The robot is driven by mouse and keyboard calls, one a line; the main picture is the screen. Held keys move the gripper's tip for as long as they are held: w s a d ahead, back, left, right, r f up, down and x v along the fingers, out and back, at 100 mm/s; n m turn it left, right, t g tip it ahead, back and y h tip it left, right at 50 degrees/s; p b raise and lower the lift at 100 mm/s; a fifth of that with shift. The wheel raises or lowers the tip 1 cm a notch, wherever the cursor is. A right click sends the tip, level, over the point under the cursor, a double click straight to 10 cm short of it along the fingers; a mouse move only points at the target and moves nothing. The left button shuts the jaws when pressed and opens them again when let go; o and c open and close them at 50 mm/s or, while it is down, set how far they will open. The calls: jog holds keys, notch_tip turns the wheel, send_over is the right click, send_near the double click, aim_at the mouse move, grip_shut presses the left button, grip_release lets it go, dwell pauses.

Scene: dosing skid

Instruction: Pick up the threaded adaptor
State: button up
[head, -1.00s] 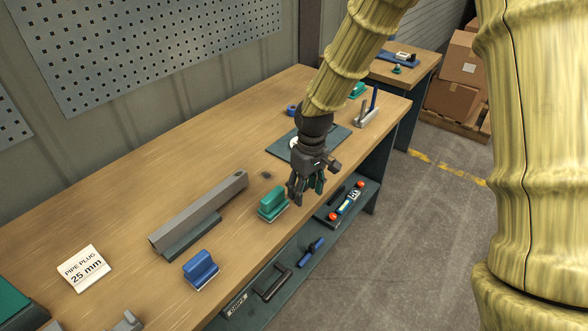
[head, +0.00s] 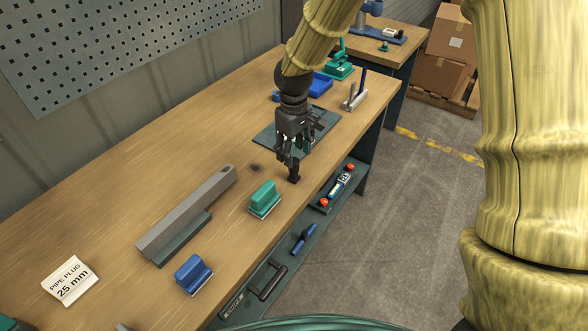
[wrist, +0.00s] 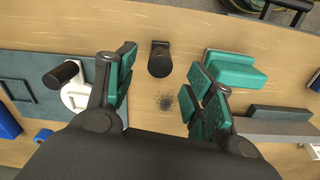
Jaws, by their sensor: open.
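A small black fitting with a round end, which I take for the threaded adaptor (wrist: 160,60), is on the wooden bench. In the wrist view it lies just beyond the gap between the fingertips. In the head view the black fitting (head: 293,174) shows just below the fingers, near the bench's front edge. My gripper (head: 291,157) is open and empty, pointing down above the bench. Its green-padded fingers (wrist: 160,80) are spread in the wrist view. I cannot tell whether a finger touches the fitting. No thread is visible on it.
A green-handled block (head: 265,197) stands close by. A dark mat (wrist: 35,85) bears a white part with a black cylinder (wrist: 66,76). A long grey bar (head: 187,212) and a blue block (head: 193,273) are farther left. A lower shelf (head: 262,265) holds tools.

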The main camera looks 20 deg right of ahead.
aim_at(294, 160)
jog(key=shift+f+p, duration=0.7)
jog(key=shift+f, duration=1.9)
jog(key=c, duration=1.1)
